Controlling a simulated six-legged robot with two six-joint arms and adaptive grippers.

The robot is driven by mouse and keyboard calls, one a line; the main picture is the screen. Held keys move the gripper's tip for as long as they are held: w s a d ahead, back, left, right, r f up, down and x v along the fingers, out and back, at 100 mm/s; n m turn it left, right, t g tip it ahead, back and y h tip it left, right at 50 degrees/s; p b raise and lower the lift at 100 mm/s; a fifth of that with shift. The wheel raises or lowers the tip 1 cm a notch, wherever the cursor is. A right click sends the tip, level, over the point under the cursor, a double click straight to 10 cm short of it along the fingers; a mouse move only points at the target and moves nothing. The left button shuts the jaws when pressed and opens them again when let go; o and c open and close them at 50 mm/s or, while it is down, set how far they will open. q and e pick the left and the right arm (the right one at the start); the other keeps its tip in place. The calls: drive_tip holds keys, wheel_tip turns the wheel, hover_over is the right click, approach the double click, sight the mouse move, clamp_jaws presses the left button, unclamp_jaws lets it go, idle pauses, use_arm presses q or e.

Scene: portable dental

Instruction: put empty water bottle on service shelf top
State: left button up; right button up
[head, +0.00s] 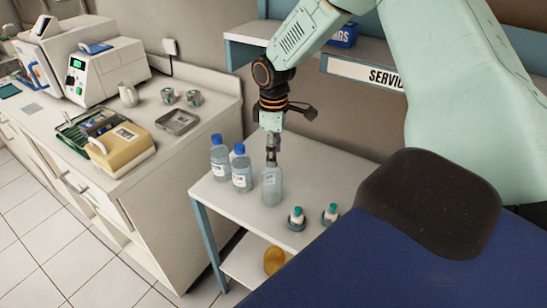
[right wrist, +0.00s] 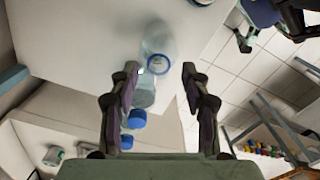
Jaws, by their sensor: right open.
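A clear uncapped bottle (head: 271,187) stands upright on a white table (head: 325,165), with no liquid visible in it. My right gripper (head: 271,155) points down at its neck, open. In the right wrist view the clear bottle (right wrist: 160,42) shows ahead between the spread fingertips (right wrist: 160,75); I cannot tell whether they touch it. Two blue-capped bottles (head: 220,158) (head: 241,172) stand just left of it. A shelf with a SERVICE sign (head: 365,73) is at the back, partly hidden by my right arm. My left gripper is not in view.
Two small green-topped bottles (head: 297,217) (head: 331,213) stand right of the clear bottle. An amber item (head: 274,260) is on the lower shelf. A blue box (head: 344,35) sits on the service shelf. A dark blue padded chair (head: 400,260) fills the front right.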

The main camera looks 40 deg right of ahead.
wheel_tip(320, 180, up, 9)
drive_tip(key=s+a+f+m+y, duration=0.1)
drive_tip(key=s+a+f+m, duration=0.1)
drive_tip(key=s+a+f, duration=0.55)
drive_tip(key=s+a+f+m, duration=0.2)
drive_tip(key=s+a+f, duration=0.2)
drive_tip(key=a+f, duration=0.65)
drive_tip(key=s+f+m, duration=0.2)
drive_tip(key=s+f, duration=0.2)
drive_tip(key=s, duration=0.5)
drive_tip(key=s+f+m+h, duration=0.1)
drive_tip(key=s+f+m, duration=0.1)
drive_tip(key=s, duration=0.8)
drive_tip(key=shift+a+f, duration=0.25)
drive_tip(key=shift+f, duration=0.65)
